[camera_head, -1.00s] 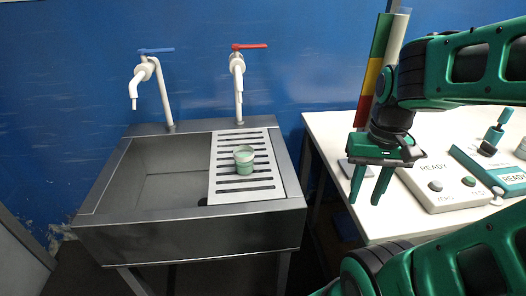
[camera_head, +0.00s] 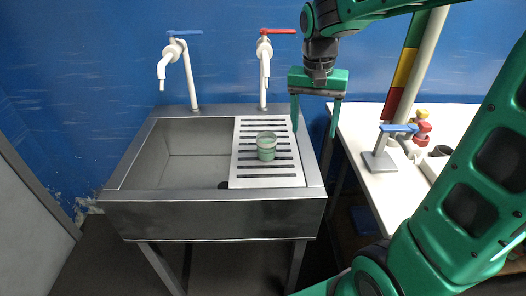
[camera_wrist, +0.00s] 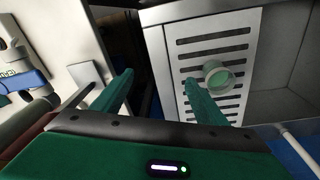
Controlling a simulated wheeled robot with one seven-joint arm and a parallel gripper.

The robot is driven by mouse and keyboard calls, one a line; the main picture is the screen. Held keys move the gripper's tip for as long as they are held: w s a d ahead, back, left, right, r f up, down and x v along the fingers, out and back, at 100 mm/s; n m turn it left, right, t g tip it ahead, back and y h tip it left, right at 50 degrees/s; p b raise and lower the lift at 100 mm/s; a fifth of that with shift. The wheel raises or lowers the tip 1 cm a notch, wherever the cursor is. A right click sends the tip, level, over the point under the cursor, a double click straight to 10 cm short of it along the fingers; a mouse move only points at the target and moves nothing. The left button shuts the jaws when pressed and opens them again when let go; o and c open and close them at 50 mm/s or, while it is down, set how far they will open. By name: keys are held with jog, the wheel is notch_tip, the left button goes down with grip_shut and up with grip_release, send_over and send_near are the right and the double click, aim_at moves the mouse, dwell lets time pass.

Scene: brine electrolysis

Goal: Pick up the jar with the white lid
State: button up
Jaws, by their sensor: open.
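A small jar (camera_head: 266,146) with a whitish rim and greenish body stands upright on the slotted drainboard of the sink. In the wrist view the jar (camera_wrist: 218,75) is seen from above, right of the fingers, with a pale ring and a green centre. My gripper (camera_head: 317,118) is open and empty, its fingers pointing down. It is to the right of the jar, above the gap between sink and table. In the wrist view my gripper (camera_wrist: 158,88) has one finger overlapping the drainboard near the jar, with no visible contact.
The metal sink (camera_head: 130,190) has an empty basin left of the slotted drainboard (camera_head: 246,181). A blue-handled tap (camera_head: 190,70) and a red-handled tap (camera_head: 264,75) stand behind. A white table (camera_head: 355,125) with a stand (camera_head: 380,160) is at the right.

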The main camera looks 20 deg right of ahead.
send_over(266, 145)
jog(key=w, duration=0.1)
jog(key=shift+m, duration=0.3)
jog(key=f, duration=0.4)
jog(key=w+f, duration=0.1)
jog(key=f, duration=0.1)
jog(key=shift+w+d+f, duration=0.1)
jog(key=shift+f, duration=0.3)
jog(key=shift+w+d+f, duration=0.1)
jog(key=shift+d+f, duration=0.1)
jog(key=shift+f, duration=0.7)
jog(key=shift+w+d+f, duration=0.15)
jog(key=shift+f, duration=0.7)
jog(key=shift+w+d+f, duration=0.1)
jog(key=shift+d+f, duration=0.1)
jog(key=shift+f, duration=0.7)
jog(key=c, duration=1.4)
jog(key=shift+r, duration=0.1)
